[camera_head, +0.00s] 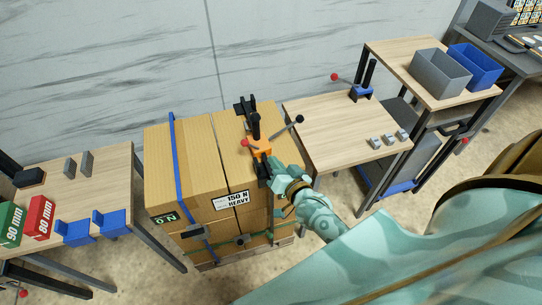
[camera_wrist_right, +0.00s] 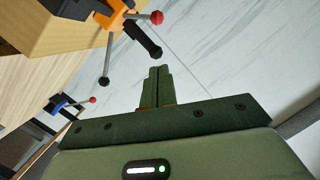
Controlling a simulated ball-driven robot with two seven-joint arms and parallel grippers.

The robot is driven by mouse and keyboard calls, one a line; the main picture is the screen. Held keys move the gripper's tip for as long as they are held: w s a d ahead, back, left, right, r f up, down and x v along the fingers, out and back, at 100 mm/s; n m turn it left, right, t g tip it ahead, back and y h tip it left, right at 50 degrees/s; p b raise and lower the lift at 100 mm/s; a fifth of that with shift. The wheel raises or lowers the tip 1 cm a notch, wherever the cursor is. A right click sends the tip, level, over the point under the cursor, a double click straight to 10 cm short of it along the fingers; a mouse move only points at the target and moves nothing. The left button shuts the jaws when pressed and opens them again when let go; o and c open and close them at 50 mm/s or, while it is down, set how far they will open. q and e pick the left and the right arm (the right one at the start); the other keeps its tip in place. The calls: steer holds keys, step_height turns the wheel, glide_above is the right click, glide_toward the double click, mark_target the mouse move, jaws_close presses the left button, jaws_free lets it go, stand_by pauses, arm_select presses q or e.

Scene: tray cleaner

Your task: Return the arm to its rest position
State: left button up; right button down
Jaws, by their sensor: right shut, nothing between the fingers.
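My right arm comes up from the lower right in the head view. Its gripper (camera_head: 265,172) is in front of the cardboard box stack, just below the orange and black clamp device (camera_head: 258,145). In the right wrist view the two fingers of this gripper (camera_wrist_right: 157,72) are together with nothing between them. The clamp device (camera_wrist_right: 118,12) shows there at the upper left, apart from the fingertips. Its lever has a red ball and dark knobs. My left gripper is not in view.
The strapped box stack (camera_head: 190,150) stands close to my right arm. A wooden table (camera_head: 325,120) with small grey blocks is right of it, beside a higher shelf with a grey bin (camera_head: 440,75) and a blue bin (camera_head: 476,66). Another table (camera_head: 105,165) with red and green boxes stands left.

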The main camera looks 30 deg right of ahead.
steer(key=shift+w+a, duration=0.15)
stand_by(0.3)
steer(key=s+a+f+n+g+b, duration=0.1)
steer(key=s+f+n+g+b, duration=0.15)
steer(key=s+f, duration=0.55)
steer(key=s+a+f+n+g+y+b, duration=0.1)
steer(key=s+f+n+g, duration=0.2)
steer(key=f, duration=0.8)
steer(key=s+a+f+n+g+b, duration=0.1)
steer(key=s+f+n+g, duration=0.15)
steer(key=s+f, duration=0.6)
steer(key=s+f+n+g+b, duration=0.1)
steer(key=s+f+g+b, duration=0.2)
steer(key=s+f, duration=0.6)
steer(key=s+d+f+n+g+b, duration=0.1)
steer(key=s+f+g+b, duration=0.3)
steer(key=s+f, duration=0.5)
steer(key=s+b, duration=0.2)
steer(key=s, duration=0.2)
steer(key=shift+s+f+n, duration=0.25)
steer(key=shift+s+n, duration=0.05)
steer(key=shift+s, duration=0.05)
